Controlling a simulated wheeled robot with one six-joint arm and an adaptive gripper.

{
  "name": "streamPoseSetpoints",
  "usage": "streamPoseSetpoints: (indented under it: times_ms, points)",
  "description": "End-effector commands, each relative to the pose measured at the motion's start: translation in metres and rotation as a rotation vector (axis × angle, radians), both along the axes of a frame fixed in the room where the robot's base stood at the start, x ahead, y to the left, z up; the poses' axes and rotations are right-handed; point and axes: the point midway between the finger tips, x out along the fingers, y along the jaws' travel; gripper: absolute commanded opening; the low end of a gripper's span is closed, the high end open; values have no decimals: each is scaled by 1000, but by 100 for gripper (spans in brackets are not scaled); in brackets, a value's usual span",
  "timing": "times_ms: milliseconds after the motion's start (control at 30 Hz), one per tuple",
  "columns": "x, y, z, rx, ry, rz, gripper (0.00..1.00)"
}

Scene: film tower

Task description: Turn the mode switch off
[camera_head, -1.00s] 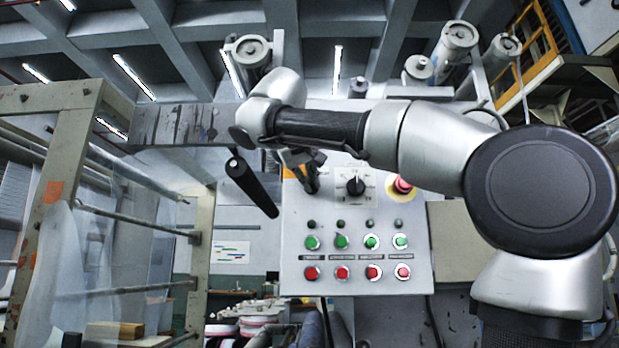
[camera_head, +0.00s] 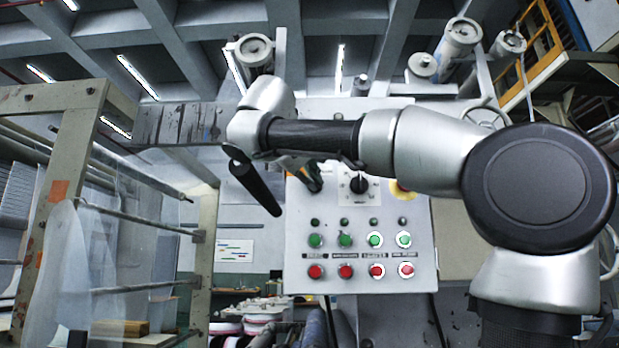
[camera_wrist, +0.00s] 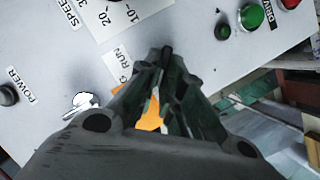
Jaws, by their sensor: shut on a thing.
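The grey control panel (camera_head: 328,262) stands in the middle of the head view. My gripper (camera_head: 313,184) is at its upper left part, left of a black rotary knob (camera_head: 359,184). In the wrist view my gripper (camera_wrist: 166,58) has its fingers closed together at the panel face, beside a white label (camera_wrist: 124,62) whose end reads RUN. An orange patch (camera_wrist: 150,116) shows between the fingers. The mode switch itself is mostly hidden by the fingers, which are shut on it. Which way it points cannot be told.
Several green buttons (camera_head: 345,240) and red buttons (camera_head: 345,271) sit below the knob. A red-and-yellow stop button (camera_head: 399,190) is partly behind my forearm. A POWER knob (camera_wrist: 8,94) shows in the wrist view.

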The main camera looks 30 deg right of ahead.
Motion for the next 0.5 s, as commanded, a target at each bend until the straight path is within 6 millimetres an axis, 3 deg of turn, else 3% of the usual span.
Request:
streamPoseSetpoints:
  times_ms: [67, 100, 200, 500]
  points:
    - [0, 0, -1, 0, 2, 0, 0]
    - [0, 0, -1, 0, 2, 0, 12]
    - [0, 0, -1, 0, 2, 0, 30]
    - [0, 0, 0, 1, 0, 1, 30]
